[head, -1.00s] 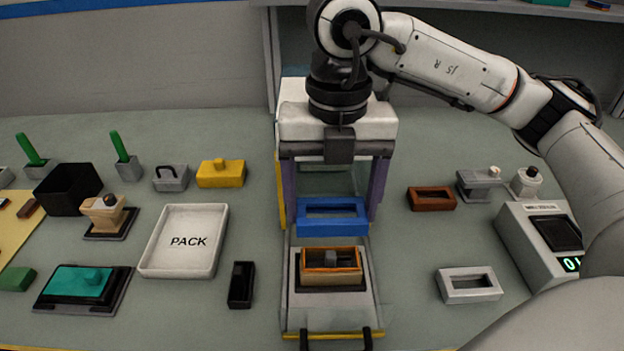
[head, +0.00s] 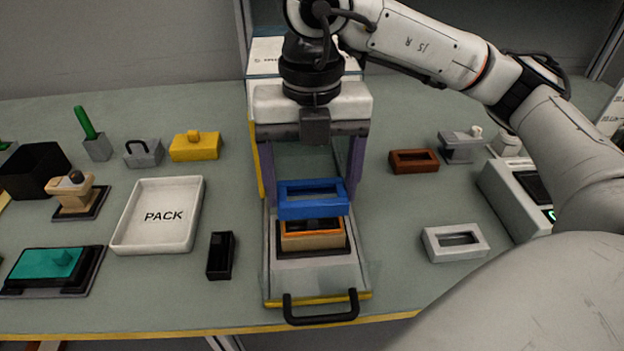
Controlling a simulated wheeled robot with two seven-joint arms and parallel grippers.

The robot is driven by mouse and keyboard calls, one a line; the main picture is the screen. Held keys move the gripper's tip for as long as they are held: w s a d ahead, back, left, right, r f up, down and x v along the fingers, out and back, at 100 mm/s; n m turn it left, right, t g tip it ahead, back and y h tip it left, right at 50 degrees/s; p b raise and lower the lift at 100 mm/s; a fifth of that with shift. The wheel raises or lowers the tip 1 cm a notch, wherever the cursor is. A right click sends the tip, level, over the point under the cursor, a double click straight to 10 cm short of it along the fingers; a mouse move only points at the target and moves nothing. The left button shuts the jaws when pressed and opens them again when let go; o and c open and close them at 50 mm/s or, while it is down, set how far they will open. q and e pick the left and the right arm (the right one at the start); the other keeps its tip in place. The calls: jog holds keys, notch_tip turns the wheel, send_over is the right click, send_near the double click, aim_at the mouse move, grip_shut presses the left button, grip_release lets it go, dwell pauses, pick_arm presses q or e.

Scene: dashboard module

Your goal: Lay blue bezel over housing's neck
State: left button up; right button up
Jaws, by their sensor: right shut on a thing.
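The blue bezel (head: 313,208), a rectangular frame with a long opening, is held between the purple fingers of my right gripper (head: 311,188). It looks roughly level. The orange housing (head: 313,243), with a dark inside, sits in a dark seat on the grey sliding plate below. In the picture the bezel overlaps the far part of the housing and hides it. The bezel looks raised above the housing; the exact gap cannot be told. My left gripper is not in view.
The plate (head: 285,282) has a black front handle (head: 320,315). The white PACK tray (head: 118,240) and a black open box (head: 221,256) stand left. A white frame (head: 435,254) and a brown frame (head: 392,163) lie right. A scale (head: 508,192) stands far right.

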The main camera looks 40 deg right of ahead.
aim_at(312, 203)
jog(key=shift+f+b, duration=0.35)
jog(key=shift+f, duration=0.35)
dwell(1.4)
jog(key=shift+f+b, duration=1.25)
jog(key=shift+b, duration=0.1)
jog(key=o, duration=1.1)
